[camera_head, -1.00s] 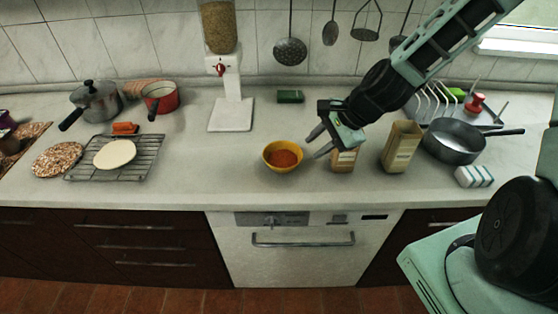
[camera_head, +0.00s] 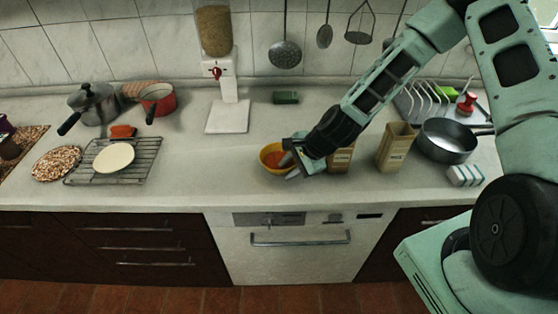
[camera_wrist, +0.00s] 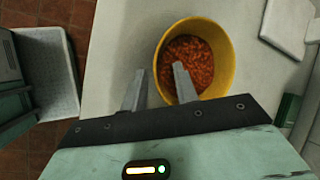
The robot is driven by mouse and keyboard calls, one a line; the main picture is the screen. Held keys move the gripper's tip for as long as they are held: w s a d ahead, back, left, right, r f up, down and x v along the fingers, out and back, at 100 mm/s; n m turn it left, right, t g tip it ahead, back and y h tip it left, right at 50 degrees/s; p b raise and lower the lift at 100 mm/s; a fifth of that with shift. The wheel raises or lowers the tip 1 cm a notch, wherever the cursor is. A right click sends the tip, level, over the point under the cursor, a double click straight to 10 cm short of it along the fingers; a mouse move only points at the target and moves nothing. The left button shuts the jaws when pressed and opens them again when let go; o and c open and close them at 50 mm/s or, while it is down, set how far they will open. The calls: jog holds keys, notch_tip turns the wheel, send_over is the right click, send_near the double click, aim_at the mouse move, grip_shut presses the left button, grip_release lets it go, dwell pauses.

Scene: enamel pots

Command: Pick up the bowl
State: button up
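The yellow bowl (camera_head: 268,153) stands on the counter and holds orange-red food. In the wrist view the bowl (camera_wrist: 228,62) is upright, with its rim facing the camera. My gripper (camera_head: 287,168) is at the bowl's near right side in the head view and hides part of it. In the wrist view my gripper (camera_wrist: 158,80) is open. One finger reaches over the food inside the bowl and the other is outside, so the bowl's wall lies between them. I cannot tell whether either finger touches the bowl.
A box (camera_head: 340,159) stands close right of my gripper, and a taller carton (camera_head: 395,147) stands beyond it. A grey pan (camera_head: 447,140) is farther right. A dispenser (camera_head: 228,117) stands behind the bowl. The counter left of the bowl is clear up to a wire rack (camera_head: 142,163).

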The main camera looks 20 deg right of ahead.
jog(key=shift+w+a+f, duration=0.15)
jog(key=shift+a+f, duration=0.05)
jog(key=shift+f, duration=0.2)
grip_shut()
jog(key=shift+r, duration=0.15)
notch_tip(320, 180, up, 10)
jog(key=shift+f+b, duration=0.1)
jog(key=shift+b, duration=0.6)
